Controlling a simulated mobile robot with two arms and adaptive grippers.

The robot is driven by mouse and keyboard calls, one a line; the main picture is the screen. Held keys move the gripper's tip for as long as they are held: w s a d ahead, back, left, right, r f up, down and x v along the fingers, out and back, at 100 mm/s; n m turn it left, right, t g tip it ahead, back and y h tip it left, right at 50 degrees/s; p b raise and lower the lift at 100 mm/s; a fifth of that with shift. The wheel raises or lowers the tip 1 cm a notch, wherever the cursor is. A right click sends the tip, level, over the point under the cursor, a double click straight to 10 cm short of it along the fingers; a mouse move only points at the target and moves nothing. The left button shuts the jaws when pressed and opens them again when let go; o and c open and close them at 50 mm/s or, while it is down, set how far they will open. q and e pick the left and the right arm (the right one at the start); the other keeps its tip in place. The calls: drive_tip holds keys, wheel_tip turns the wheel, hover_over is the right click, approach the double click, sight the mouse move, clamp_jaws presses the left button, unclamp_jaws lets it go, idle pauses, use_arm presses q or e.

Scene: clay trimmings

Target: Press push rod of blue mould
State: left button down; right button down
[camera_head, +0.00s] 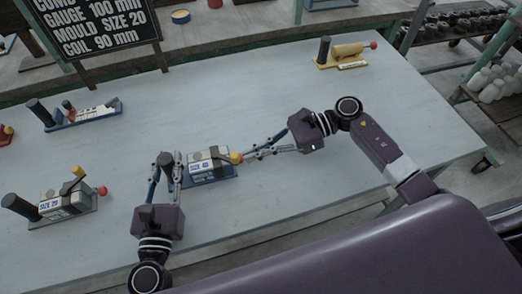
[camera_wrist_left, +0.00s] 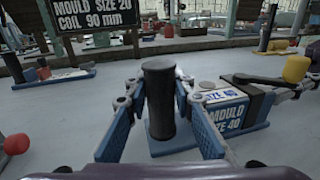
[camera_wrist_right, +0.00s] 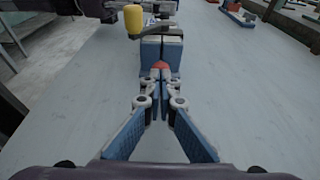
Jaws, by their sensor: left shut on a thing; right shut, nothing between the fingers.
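My left gripper (camera_head: 167,163) is shut around this post. The mould's yellow knob (camera_head: 236,158) is at its right end; it also shows in the right wrist view (camera_wrist_right: 133,19). My right gripper (camera_wrist_right: 161,80) is shut and empty, its tips at the red rod end (camera_wrist_right: 161,66) facing it. I cannot tell whether they touch it.
Another blue-based mould (camera_head: 85,117) lies at the back left. A grey mould (camera_head: 62,201) with a red knob is at the front left. A yellow mould (camera_head: 345,50) stands at the far right. A black sign (camera_head: 95,25) stands at the back.

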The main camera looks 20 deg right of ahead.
use_arm(q)
drive_tip(key=shift+f, duration=0.25)
use_arm(e)
drive_tip(key=shift+a, duration=0.6)
drive_tip(key=shift+d, duration=0.4)
drive_tip(key=v, duration=0.9)
drive_tip(key=f+v, duration=0.1)
drive_tip(key=v, duration=0.3)
drive_tip(key=shift+d+r, duration=0.1)
drive_tip(key=shift+d, duration=0.2)
use_arm(q)
drive_tip(key=c, duration=2)
unclamp_jaws()
drive_tip(key=o, duration=0.4)
drive_tip(key=shift+r, duration=0.1)
use_arm(e)
drive_tip(key=shift+w, duration=0.1)
